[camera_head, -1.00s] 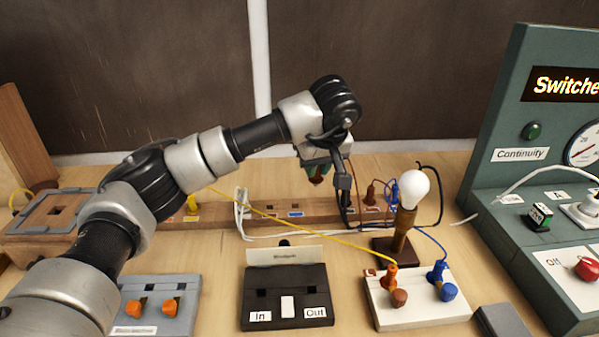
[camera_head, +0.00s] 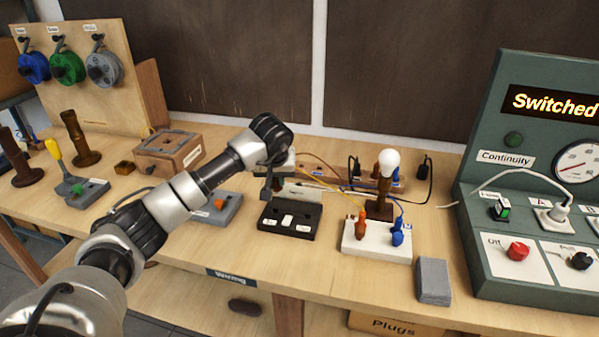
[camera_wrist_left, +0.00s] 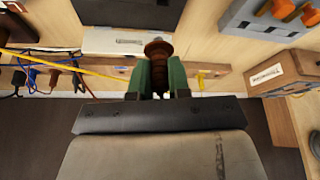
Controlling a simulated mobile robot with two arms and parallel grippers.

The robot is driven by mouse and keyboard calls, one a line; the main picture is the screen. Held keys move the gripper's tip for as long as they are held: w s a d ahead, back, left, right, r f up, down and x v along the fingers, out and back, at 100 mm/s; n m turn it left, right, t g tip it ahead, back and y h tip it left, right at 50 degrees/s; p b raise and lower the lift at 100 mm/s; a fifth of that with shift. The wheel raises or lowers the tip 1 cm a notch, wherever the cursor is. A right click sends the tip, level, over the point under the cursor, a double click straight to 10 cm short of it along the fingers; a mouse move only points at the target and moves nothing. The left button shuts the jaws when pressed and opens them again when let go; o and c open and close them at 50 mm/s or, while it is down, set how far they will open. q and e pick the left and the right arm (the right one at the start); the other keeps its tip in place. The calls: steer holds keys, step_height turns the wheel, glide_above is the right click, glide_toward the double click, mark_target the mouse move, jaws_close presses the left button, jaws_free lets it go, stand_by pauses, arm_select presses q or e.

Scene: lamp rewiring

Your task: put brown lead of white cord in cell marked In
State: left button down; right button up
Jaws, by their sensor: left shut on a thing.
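My left gripper (camera_head: 272,189) is shut on the brown lead (camera_wrist_left: 158,50). In the left wrist view its green fingers (camera_wrist_left: 158,78) grip the lead, with the brown end sticking out beyond them. In the head view the gripper is by the back left of the black box (camera_head: 290,210), and the lead is hidden. The In label (camera_head: 268,221) is on the box's front left and the Out label (camera_head: 304,228) on its front right. In the wrist view the black box (camera_wrist_left: 125,14) lies apart from the lead. White cord (camera_wrist_left: 42,50) shows left of the fingers. My right gripper is not in view.
Right of the black box stands a white block (camera_head: 375,240) with orange and blue plugs, with a bulb (camera_head: 389,162) behind. A grey box (camera_head: 222,207) is on the left. The green panel (camera_head: 520,250) stands far right. Bare table lies in front of the black box.

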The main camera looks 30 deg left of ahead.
arm_select(q)
steer(key=shift+s+a+f, duration=0.1)
steer(key=shift+a+f, duration=0.15)
steer(key=shift+a, duration=0.05)
steer(key=shift+b+x, duration=0.45)
steer(key=shift+x, duration=0.4)
steer(key=shift+a+f, duration=0.2)
steer(key=shift+s+d+f+b, duration=0.1)
steer(key=shift+f+b, duration=0.2)
steer(key=shift+b, duration=0.15)
step_height(320, 180, down, 2)
steer(key=shift+f+b, duration=0.1)
steer(key=shift+b, duration=0.65)
steer(key=shift+f+b, duration=0.6)
steer(key=shift+f, duration=0.3)
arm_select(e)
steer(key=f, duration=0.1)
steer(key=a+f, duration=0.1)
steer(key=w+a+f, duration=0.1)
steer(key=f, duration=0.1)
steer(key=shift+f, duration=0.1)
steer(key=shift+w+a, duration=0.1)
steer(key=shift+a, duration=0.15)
arm_select(q)
steer(key=shift+f, duration=0.5)
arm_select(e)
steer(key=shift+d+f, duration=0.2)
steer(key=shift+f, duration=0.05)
